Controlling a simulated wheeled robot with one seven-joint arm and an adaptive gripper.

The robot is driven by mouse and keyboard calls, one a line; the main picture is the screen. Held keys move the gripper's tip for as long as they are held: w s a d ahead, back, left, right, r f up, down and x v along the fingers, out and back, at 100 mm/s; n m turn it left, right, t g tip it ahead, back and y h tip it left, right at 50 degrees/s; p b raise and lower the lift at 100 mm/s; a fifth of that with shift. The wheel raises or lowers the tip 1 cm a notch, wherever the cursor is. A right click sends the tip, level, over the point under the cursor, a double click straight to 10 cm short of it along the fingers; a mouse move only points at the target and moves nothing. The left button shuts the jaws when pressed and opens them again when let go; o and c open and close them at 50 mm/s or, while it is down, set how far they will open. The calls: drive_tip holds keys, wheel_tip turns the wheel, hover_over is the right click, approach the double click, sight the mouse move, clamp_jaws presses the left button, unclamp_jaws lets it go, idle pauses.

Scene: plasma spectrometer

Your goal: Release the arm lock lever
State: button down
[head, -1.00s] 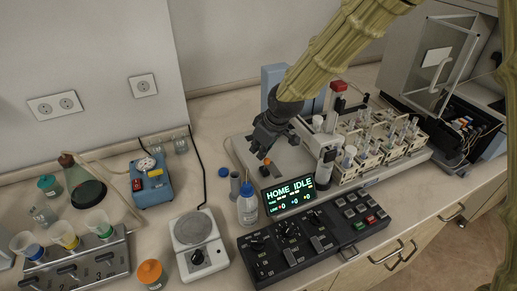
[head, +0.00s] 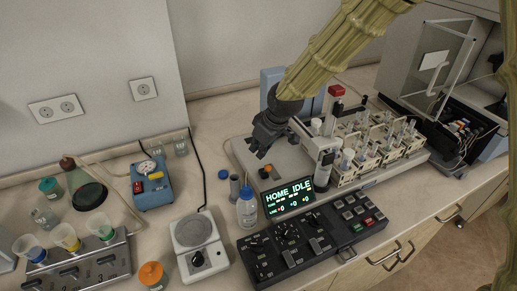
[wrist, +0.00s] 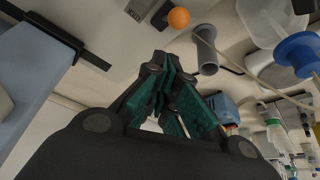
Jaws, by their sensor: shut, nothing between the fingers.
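A small lever with an orange ball knob (head: 266,169) and a dark base stands on the autosampler's light deck (head: 240,153), left of its sample racks. My gripper (head: 259,155) is above and slightly left of the knob in the head view. In the wrist view my gripper's fingers (wrist: 165,65) are together and empty, apart from the knob.
A screen reading HOME IDLE (head: 289,196) and a black control panel (head: 300,240) are in front. A blue-capped bottle (head: 247,212) and a grey tube (head: 234,188) stand close left. The sampler's white column (head: 322,160) and sample racks (head: 385,140) are right.

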drive_tip(key=s+d+r+b, duration=0.1)
drive_tip(key=s+d+r, duration=0.1)
drive_tip(key=s+r, duration=0.3)
drive_tip(key=shift+v, duration=1.1)
drive_tip(key=shift+s+a, duration=0.1)
drive_tip(key=shift+s, duration=0.05)
